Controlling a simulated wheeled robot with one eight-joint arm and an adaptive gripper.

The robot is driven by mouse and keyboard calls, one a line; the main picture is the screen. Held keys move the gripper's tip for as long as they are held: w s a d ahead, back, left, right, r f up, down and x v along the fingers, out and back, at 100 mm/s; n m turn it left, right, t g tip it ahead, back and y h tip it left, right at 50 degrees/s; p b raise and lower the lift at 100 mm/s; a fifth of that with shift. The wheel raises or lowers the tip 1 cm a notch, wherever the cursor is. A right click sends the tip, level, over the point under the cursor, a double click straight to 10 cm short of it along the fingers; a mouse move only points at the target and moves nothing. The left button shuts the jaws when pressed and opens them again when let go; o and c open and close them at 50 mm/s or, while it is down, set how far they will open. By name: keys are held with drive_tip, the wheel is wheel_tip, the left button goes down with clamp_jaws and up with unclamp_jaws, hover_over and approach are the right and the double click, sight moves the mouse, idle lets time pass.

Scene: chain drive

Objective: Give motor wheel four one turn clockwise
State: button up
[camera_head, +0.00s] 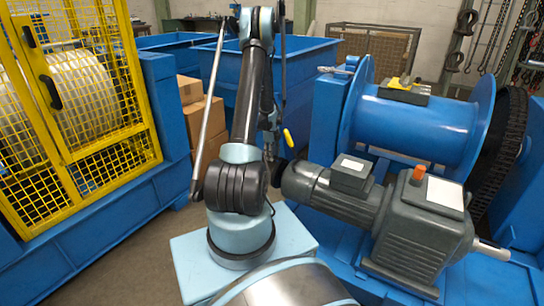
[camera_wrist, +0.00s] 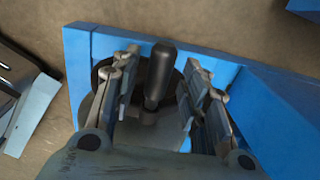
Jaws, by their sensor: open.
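In the wrist view a dark round wheel (camera_wrist: 104,74) lies beneath my gripper (camera_wrist: 163,60), against a blue frame. A black crank handle (camera_wrist: 160,72) stands up from it between my two fingers. The fingers are open, one on each side of the handle, with a gap visible on both sides. Much of the wheel is hidden by the fingers and the gripper body. I cannot read any number on it.
A grey motor with gearbox (camera_head: 418,236) and a blue drum (camera_head: 415,128) with a black chain (camera_head: 497,150) stand at the right. A yellow cage (camera_head: 84,164) stands at the left. Cardboard boxes (camera_head: 205,118) and a blue bin (camera_head: 310,60) are behind my arm.

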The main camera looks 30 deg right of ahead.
drive_tip(key=shift+f, duration=0.25)
clamp_jaws()
drive_tip(key=shift+s+a, duration=0.3)
drive_tip(key=shift+a, duration=0.35)
unclamp_jaws()
drive_tip(key=shift+r, duration=0.15)
wheel_tip(320, 180, up, 12)
drive_tip(key=shift+s+a, duration=0.15)
drive_tip(key=shift+a, duration=0.2)
